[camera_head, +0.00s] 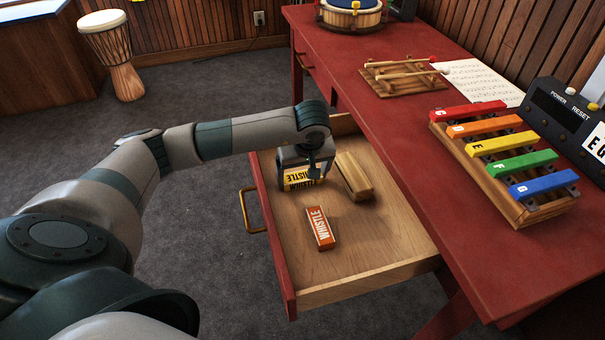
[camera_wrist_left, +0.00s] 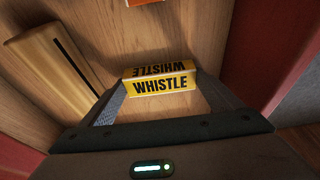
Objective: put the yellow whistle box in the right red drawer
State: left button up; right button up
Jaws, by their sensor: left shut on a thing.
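The yellow whistle box (camera_head: 299,178) is in the open red drawer (camera_head: 350,285), near the drawer's far-left part in the head view. My left gripper (camera_head: 306,171) points down into the drawer and is shut on the yellow box. In the left wrist view the yellow box (camera_wrist_left: 160,82) sits between the fingers, low over or on the wooden drawer floor; I cannot tell whether it touches. Its two printed faces read WHISTLE. My right gripper is not in view.
An orange whistle box (camera_head: 319,228) and a wooden block with a slot (camera_head: 353,176) lie in the drawer. The red table (camera_head: 400,130) above carries a colourful xylophone (camera_head: 510,165), mallets on a rack (camera_head: 400,75) and a drum (camera_head: 351,14).

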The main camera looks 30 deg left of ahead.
pick_arm(q)
jog(key=shift+f, duration=0.1)
jog(key=o, duration=0.9)
jog(key=v, duration=1.2)
